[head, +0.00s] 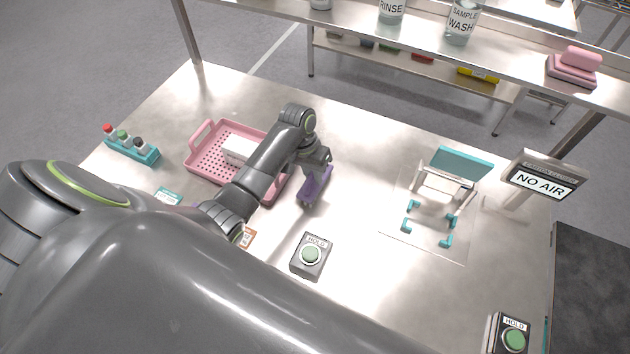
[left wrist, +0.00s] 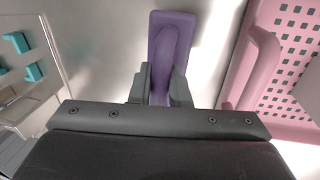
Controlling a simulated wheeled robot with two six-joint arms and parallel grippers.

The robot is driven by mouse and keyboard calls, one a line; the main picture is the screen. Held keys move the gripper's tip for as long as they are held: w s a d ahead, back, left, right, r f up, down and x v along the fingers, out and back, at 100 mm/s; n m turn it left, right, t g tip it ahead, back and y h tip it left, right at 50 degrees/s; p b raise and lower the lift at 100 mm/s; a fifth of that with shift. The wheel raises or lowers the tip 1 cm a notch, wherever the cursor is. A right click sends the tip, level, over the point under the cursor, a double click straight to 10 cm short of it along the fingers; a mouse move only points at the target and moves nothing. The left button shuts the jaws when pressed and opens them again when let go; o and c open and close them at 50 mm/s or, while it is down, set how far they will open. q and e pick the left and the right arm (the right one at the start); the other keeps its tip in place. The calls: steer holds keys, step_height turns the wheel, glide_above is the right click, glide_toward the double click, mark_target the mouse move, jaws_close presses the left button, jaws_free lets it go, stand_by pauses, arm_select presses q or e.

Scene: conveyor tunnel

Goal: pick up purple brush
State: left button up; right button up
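The purple brush (head: 316,187) is beside the right edge of the pink perforated tray, under my left gripper (head: 318,160). In the left wrist view the brush (left wrist: 171,42) runs between the two dark fingertips of the left gripper (left wrist: 160,86). Both fingers press against its sides, so the gripper looks shut on it. The part of the brush nearest the palm is hidden. I cannot tell whether the brush touches the table. My right gripper is not in view.
The pink tray (head: 201,167) holds a white block (head: 238,150). A grey HOLD button box (head: 311,256) stands in front. A clear plate with a teal-and-white fixture (head: 460,165) and a NO AIR sign (head: 540,182) are to the right. A teal rack (head: 132,150) is at left.

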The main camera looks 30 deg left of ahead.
arm_select(q)
steer(key=shift+w+d, duration=0.1)
steer(key=shift+w, duration=0.05)
jaws_close()
steer(key=shift+r, duration=0.2)
step_height(320, 180, up, 8)
steer(key=shift+w+r+b, duration=0.1)
steer(key=shift+r+b, duration=0.15)
steer(key=shift+b, duration=0.45)
steer(key=shift+r, duration=0.55)
steer(key=shift+o, duration=0.4)
jaws_free()
jaws_close()
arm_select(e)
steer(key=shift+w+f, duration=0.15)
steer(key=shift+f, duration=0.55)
arm_select(q)
steer(key=shift+f, duration=0.1)
